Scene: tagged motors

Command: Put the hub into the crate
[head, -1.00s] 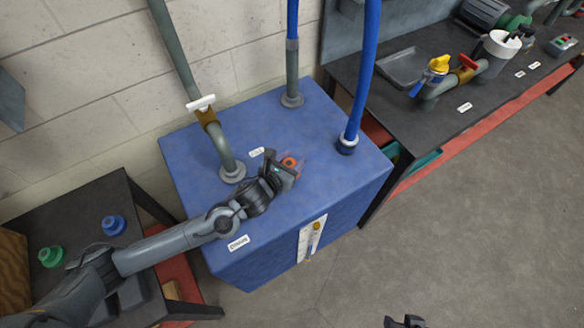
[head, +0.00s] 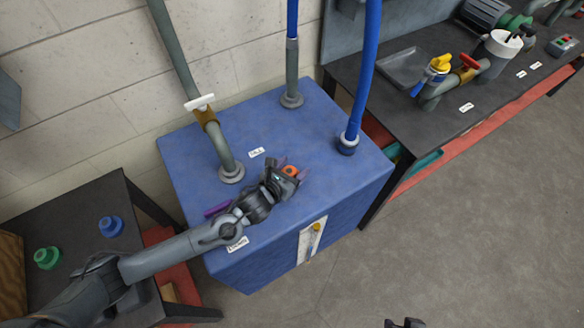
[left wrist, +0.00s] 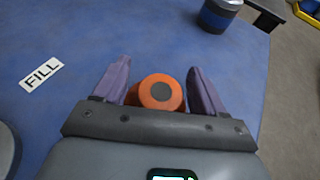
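An orange hub (head: 290,171) with a dark centre is on top of the blue tank (head: 300,215). In the left wrist view the hub (left wrist: 160,92) sits between the two purple fingers of my left gripper (left wrist: 158,82). The fingers are apart, with a narrow gap showing on each side of the hub. In the head view my left gripper (head: 293,172) partly hides it. A brown wooden box side (head: 12,275), perhaps the crate, shows at the far left edge; its inside is not visible. My right gripper (head: 405,323) barely shows at the bottom edge.
Two pipes and a blue hose (head: 361,85) rise from the tank. A FILL label (left wrist: 41,74) lies nearby. A purple piece (head: 217,209) shows beside my left arm. Blue (head: 111,226) and green (head: 48,258) parts stand on the left table. A dark bench (head: 440,120) is at right.

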